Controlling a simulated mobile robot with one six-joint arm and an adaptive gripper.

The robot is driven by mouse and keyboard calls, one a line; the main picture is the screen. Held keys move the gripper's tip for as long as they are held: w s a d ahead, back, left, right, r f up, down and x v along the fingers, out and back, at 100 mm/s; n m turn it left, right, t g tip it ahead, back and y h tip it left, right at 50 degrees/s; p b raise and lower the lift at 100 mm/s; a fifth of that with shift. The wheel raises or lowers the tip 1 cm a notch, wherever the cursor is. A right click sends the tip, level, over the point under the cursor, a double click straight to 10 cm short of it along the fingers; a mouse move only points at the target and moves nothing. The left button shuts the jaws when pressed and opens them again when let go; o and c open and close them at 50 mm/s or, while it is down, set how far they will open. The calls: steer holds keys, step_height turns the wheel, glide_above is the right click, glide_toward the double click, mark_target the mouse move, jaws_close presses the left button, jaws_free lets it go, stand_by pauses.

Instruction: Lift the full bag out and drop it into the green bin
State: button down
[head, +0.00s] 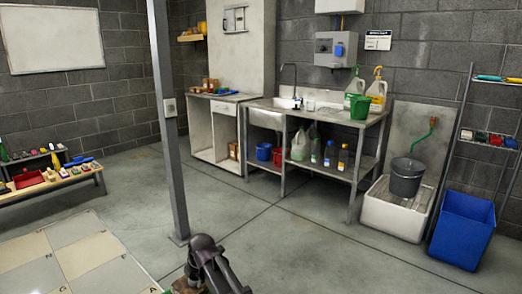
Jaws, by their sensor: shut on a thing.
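A dark part of my arm rises at the bottom edge of the head view. No gripper fingers show, so I cannot see what they hold. I cannot make out a full bag for certain. A pale, bag-like shape (300,146) stands on the lower shelf of the sink bench. The only green container I can pick out is a small green tub (359,108) on the right end of the bench top. A small brown and green patch beside my arm is cut off by the bottom edge.
A grey post (167,120) stands just beyond my arm. A blue bin (463,232) and a grey bucket (406,180) on a white basin (393,214) are at the right. A low bench (60,186) with small items is at the left. The middle floor is clear.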

steer(key=shift+f+b, duration=1.55)
steer(key=shift+f, duration=0.3)
jaws_free()
steer(key=shift+d, duration=0.1)
